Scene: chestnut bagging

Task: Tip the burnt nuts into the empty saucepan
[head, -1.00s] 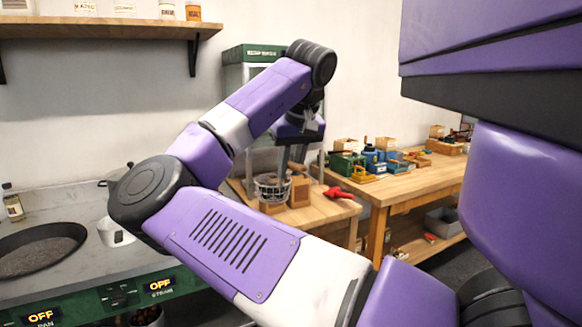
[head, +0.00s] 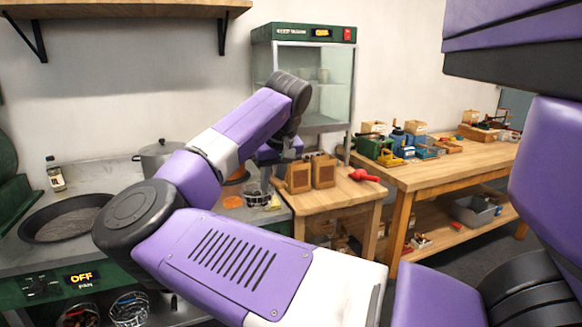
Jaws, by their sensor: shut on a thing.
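My gripper (head: 272,168) is at the far end of my raised arm, partly hidden by the arm and small in view. It appears shut on a small wire basket (head: 257,192), which hangs just below it near the right end of the stove counter. What lies in the basket is too small to tell, and I cannot make out the burnt nuts. A grey lidded pot (head: 158,158) stands at the back of the counter. I cannot tell whether an empty saucepan is behind my elbow, which covers the middle of the counter.
A wide dark pan (head: 62,222) is on the left of the counter (head: 98,178). Two wooden boxes (head: 298,180) and a red tool (head: 363,175) are on a small wooden table (head: 335,197). A glass cabinet (head: 330,95) stands behind. A workbench (head: 440,166) is at right.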

